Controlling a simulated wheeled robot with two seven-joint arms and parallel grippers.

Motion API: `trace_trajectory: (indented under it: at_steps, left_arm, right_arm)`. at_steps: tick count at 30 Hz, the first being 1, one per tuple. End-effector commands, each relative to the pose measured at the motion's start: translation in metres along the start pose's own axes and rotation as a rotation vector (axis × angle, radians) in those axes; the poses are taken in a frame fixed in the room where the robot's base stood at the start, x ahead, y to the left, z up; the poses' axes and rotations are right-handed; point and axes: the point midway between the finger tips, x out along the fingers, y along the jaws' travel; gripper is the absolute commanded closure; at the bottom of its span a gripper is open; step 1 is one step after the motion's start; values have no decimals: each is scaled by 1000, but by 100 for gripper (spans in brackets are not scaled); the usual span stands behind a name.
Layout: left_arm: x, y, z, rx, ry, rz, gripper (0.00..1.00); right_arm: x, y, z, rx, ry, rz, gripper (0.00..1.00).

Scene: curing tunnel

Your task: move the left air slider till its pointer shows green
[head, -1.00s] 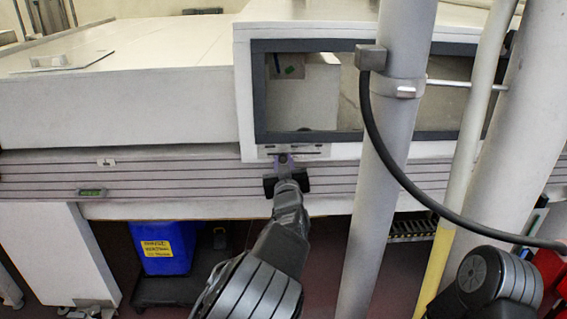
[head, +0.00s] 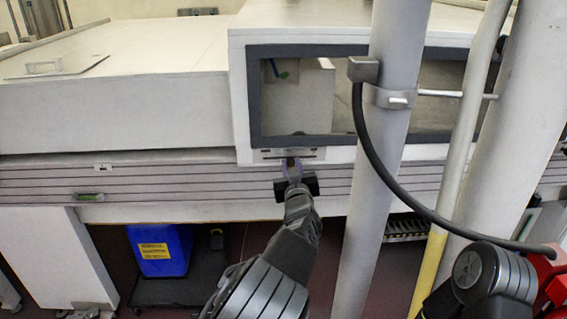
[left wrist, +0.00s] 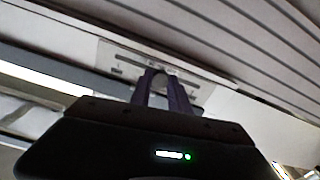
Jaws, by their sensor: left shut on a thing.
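The slider panel (head: 318,154) is a pale strip with a dark slot under the dark-framed window of the white housing; it also shows in the left wrist view (left wrist: 120,58). My left gripper (head: 291,164) is at this slot, its purple-grey fingers shut on the small slider knob, which they mostly hide. In the left wrist view the fingers (left wrist: 163,88) reach up to the panel. A small green mark (head: 284,75) shows behind the window glass at its upper left. I cannot make out the pointer or what it shows. My right gripper is not in view.
A thick grey post (head: 385,150) with a black cable stands just right of my left gripper. A yellow-and-white pipe (head: 455,190) stands further right. A blue bin (head: 160,250) sits under the machine. A ribbed rail (head: 180,180) runs along the machine's front.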

Motion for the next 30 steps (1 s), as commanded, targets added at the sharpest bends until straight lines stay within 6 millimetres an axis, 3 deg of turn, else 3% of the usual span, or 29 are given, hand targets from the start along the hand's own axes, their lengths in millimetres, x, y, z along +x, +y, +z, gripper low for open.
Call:
trace_trajectory:
  at_steps: [5,6,13,23,30]
  left_arm:
    - [0,-1,0,-1,2,-1,100]
    - [0,-1,0,-1,2,-1,75]
    - [0,-1,0,0,1,-1,56]
    - [-2,-1,0,0,1,0,56]
    - [-24,0,0,0,-1,0,56]
  right_arm:
    - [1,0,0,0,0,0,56]
    - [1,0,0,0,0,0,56]
    - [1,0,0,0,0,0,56]
    - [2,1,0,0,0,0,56]
    - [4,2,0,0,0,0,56]
